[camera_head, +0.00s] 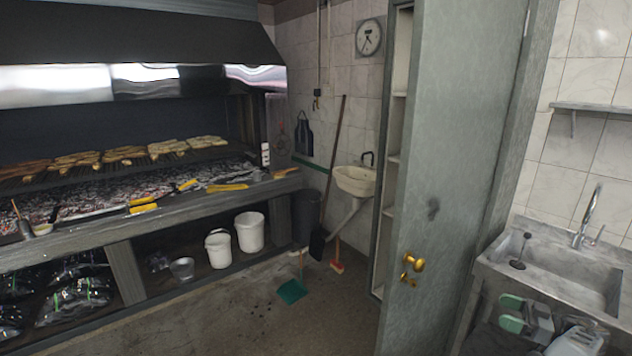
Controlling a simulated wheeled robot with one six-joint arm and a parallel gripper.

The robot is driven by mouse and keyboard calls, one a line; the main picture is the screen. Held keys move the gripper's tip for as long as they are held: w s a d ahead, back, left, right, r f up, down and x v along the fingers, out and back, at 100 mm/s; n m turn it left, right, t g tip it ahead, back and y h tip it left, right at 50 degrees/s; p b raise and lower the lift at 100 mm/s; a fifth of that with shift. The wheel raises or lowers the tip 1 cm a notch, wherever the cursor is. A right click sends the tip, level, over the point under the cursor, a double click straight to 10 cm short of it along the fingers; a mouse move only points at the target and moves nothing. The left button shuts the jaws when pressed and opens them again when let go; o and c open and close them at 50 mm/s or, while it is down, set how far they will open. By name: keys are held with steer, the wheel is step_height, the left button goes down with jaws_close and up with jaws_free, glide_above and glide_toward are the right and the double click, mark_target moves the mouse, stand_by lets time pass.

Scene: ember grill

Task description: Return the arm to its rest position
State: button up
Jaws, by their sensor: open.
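My gripper and arm do not show in the head camera view. Only the room is visible, so where the arm stands cannot be seen.
A long grill (100,190) with food runs along the left, with white buckets (249,232) on its lower shelf. A grey cabinet door (455,150) stands open right of centre. A sink (560,265) is at right. A green dustpan (291,291) lies on the otherwise mostly clear floor (230,325).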

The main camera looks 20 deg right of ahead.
steer(key=w+d+f+m+g+h, duration=0.2)
steer(key=d+m+h, duration=0.45)
steer(key=h, duration=0.35)
steer(key=w+d+f+m+g+h, duration=0.1)
steer(key=w+d+m+g+h, duration=0.1)
steer(key=d+m+h, duration=0.6)
steer(key=w+a+r+g+y, duration=0.1)
steer(key=w+a+r+g, duration=0.15)
steer(key=a, duration=0.85)
steer(key=w+a+r+n+g+y, duration=0.1)
steer(key=w+a+g, duration=0.15)
steer(key=a, duration=0.85)
steer(key=w+a+r+g+y, duration=0.15)
steer(key=a+g, duration=0.25)
steer(key=a, duration=0.7)
steer(key=s+a+r+n+t+y, duration=0.1)
steer(key=s+a+r+n, duration=0.1)
steer(key=a, duration=0.9)
steer(key=s+a+r+n+y, duration=0.2)
steer(key=a+r, duration=0.2)
steer(key=a, duration=0.8)
steer(key=s+a+r+n+t+y, duration=0.1)
steer(key=s+a+r+n+y, duration=0.1)
steer(key=a, duration=1)
steer(key=shift+s+a+r+n+t, duration=0.2)
steer(key=shift+s+r+n+t, duration=0.1)
steer(key=shift+s+r+n, duration=0.2)
